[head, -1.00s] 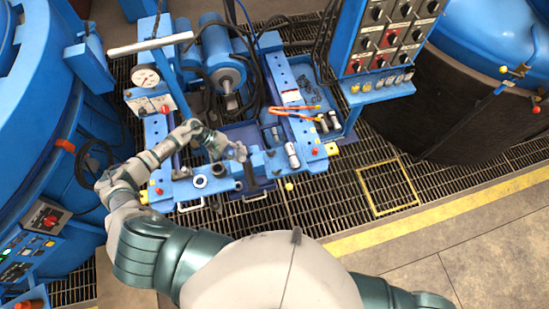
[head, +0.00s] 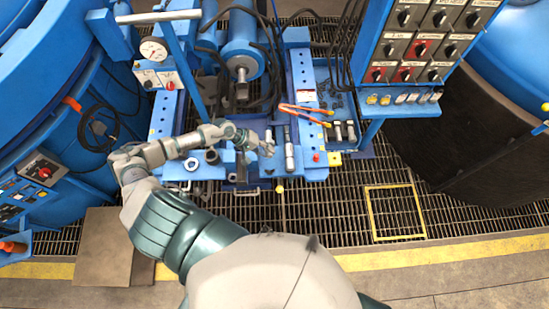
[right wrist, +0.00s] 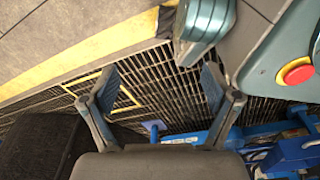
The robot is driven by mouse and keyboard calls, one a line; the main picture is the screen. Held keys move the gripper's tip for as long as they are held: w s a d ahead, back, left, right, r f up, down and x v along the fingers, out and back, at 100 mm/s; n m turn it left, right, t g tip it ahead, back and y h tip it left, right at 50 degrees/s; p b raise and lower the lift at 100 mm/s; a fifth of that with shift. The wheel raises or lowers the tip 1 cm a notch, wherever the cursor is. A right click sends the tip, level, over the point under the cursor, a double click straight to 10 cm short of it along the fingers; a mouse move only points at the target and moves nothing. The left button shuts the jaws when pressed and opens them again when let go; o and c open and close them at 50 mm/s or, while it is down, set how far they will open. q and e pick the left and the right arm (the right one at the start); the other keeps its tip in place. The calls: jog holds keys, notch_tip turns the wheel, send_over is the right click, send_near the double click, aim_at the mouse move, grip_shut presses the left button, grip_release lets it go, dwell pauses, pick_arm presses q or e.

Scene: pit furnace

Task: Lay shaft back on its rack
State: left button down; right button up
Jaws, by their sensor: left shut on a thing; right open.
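My left gripper (head: 266,148) is over the front of the blue bench (head: 312,174) in the head view. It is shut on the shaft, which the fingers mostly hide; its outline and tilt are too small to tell. A silver cylinder (head: 289,158) stands just right of the fingertips, apart from them as far as I can see. Which part of the bench is the rack I cannot tell. My right gripper (right wrist: 157,85) is open and empty above the floor grating in the right wrist view; it is outside the head view.
Orange-handled pliers (head: 305,112) lie on the bench's right rail. Dark rings (head: 212,156) sit left of the gripper. A control panel (head: 425,45) overhangs at right.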

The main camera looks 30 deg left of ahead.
pick_arm(q)
jog(key=shift+t, duration=0.4)
jog(key=shift+s+d+f+b, duration=0.15)
jog(key=shift+f+b, duration=0.85)
jog(key=shift+f, duration=0.5)
jog(key=shift+w+d+f+b, duration=0.15)
jog(key=shift+f+b, duration=0.8)
jog(key=shift+f, duration=0.6)
jog(key=shift+s+d+f+b, duration=0.15)
jog(key=shift+f+b, duration=0.85)
jog(key=shift+f, duration=0.5)
jog(key=shift+a+f+b, duration=0.35)
jog(key=shift+f+b, duration=0.15)
jog(key=shift+f, duration=0.1)
jog(key=shift+d+f+b, duration=0.25)
jog(key=shift+f+b, duration=0.25)
jog(key=shift+b, duration=0.05)
jog(key=shift+a+f, duration=0.15)
jog(key=shift+f, duration=0.15)
pick_arm(e)
jog(key=w+a+r, duration=0.1)
jog(key=w+r, duration=0.9)
jog(key=r, duration=0.4)
jog(key=shift+t, duration=0.4)
pick_arm(q)
jog(key=shift+s+f, duration=0.1)
